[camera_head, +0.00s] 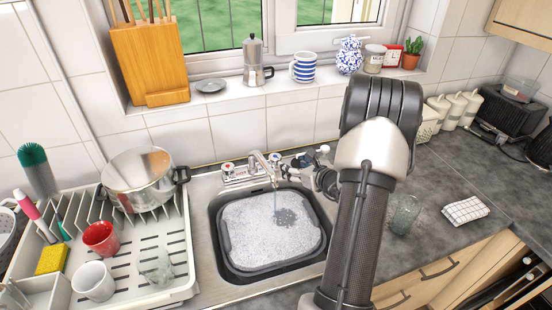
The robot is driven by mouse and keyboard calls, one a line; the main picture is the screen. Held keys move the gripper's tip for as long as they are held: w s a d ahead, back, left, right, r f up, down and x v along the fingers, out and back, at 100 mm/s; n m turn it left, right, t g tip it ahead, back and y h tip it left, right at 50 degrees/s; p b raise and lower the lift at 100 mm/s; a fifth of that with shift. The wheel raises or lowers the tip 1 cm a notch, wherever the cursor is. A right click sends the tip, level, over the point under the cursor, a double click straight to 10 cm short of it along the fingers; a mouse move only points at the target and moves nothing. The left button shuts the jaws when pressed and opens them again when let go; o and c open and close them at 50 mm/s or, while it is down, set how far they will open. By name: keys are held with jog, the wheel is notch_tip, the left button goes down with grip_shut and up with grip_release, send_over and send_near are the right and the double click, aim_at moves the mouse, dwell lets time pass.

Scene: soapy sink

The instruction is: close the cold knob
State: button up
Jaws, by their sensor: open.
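The tap (250,168) stands behind the sink, with a thin stream of water (275,199) falling from its spout. Its left knob (228,168) has a white top with a red mark. The right knob (275,158), on the cold side, is small and its mark is hard to read. My gripper (292,167) is open just right of this knob, with its fingers toward the tap. I cannot tell whether they touch the knob. My arm covers the area right of the sink.
The black sink basin (222,262) holds foamy water. A white dish rack (180,290) with a steel pot (141,178), a red cup (100,238) and a white mug (93,281) is on the left. A glass (405,214) and a folded cloth (465,210) are on the right counter.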

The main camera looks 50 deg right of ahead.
aim_at(275, 157)
jog(key=b+x, duration=0.2)
jog(key=x, duration=1.1)
jog(key=shift+w+f, duration=0.1)
jog(key=shift+f, duration=0.05)
jog(key=shift+c, duration=0.3)
jog(key=c, duration=1)
jog(key=shift+b, duration=0.55)
jog(key=m+h+b, duration=0.2)
jog(key=b, duration=0.2)
jog(key=shift+f+g, duration=0.15)
jog(key=shift+g, duration=0.25)
jog(key=shift+m+g+h+b, duration=0.3)
jog(key=shift+m+h+b, duration=0.25)
jog(key=shift+b, duration=0.3)
jog(key=shift+r, duration=0.25)
